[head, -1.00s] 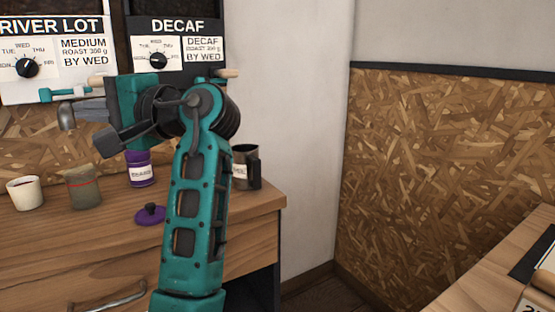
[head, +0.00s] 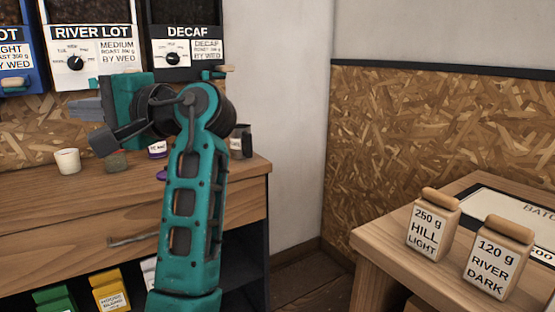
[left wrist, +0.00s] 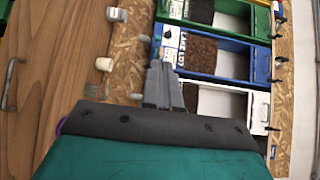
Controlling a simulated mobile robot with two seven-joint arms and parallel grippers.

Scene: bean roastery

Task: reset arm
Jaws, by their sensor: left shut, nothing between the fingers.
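My left arm, teal and black, rises through the middle of the head view. Its gripper (head: 80,109) points left in front of the bean dispensers, above the wooden counter. The left wrist view shows its grey fingers (left wrist: 163,84) shut together with nothing between them. They appear over the chipboard wall and dispensers, touching nothing that I can make out. My right gripper is out of view.

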